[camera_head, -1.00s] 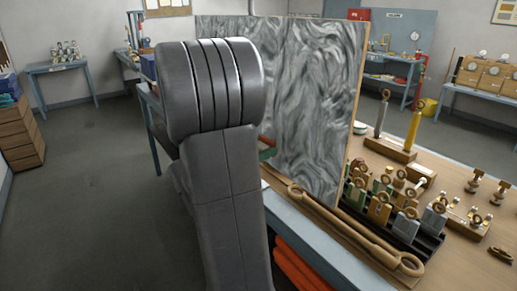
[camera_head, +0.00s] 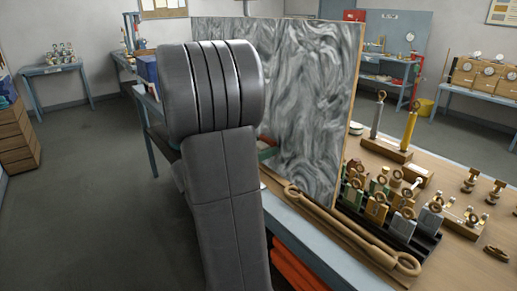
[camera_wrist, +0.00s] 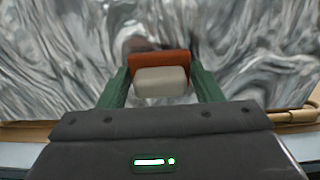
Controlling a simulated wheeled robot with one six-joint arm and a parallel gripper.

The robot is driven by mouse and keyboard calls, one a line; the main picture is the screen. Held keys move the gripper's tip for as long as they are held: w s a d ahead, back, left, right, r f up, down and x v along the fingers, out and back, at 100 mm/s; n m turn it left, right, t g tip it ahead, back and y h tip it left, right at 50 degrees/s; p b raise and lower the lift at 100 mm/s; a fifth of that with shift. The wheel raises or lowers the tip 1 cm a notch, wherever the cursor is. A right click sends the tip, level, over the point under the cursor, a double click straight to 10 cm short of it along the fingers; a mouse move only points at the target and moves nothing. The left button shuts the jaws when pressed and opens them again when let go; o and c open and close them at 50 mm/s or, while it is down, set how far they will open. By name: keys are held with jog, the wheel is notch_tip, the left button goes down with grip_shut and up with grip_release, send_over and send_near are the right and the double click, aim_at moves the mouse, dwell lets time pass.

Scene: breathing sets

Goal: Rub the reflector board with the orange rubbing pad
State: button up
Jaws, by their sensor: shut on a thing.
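The reflector board (camera_head: 312,100) is a large upright panel with a grey, swirled, mirror-like face, standing on the bench's near edge. It fills the upper part of the wrist view (camera_wrist: 240,45). My gripper (camera_wrist: 160,82) has two green fingers shut on the orange rubbing pad (camera_wrist: 158,57), which has a pale grey block on the side toward the camera. The pad's orange side faces the board; I cannot tell whether it touches. In the head view my arm hides most of the gripper; only a small green and reddish bit shows beside the arm, in front of the board.
A long brown rod with ring ends (camera_head: 345,232) lies along the bench's front edge below the board. A black rack (camera_head: 408,236) of small blocks and ringed parts stands right of the board. A wooden stand (camera_head: 385,150) holds grey and yellow cylinders. Floor at left is clear.

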aim_at(281, 149)
jog(key=shift+w+d, duration=0.15)
jog(key=shift+d, duration=0.1)
jog(key=shift+s+d+b, duration=0.2)
jog(key=shift+s+d, duration=0.4)
jog(key=shift+s, duration=0.25)
jog(key=shift+s+d+b, duration=0.2)
jog(key=shift+s+d, duration=0.4)
jog(key=shift+s, duration=0.2)
jog(key=shift+w+a, duration=0.6)
jog(key=shift+w, duration=0.25)
jog(key=shift+w+a, duration=0.6)
jog(key=shift+w, duration=0.2)
jog(key=shift+a, duration=0.1)
jog(key=shift+s+a+p, duration=0.1)
jog(key=shift+a+p, duration=0.1)
jog(key=shift+p, duration=0.1)
jog(key=shift+v, duration=2.55)
jog(key=shift+s, duration=0.1)
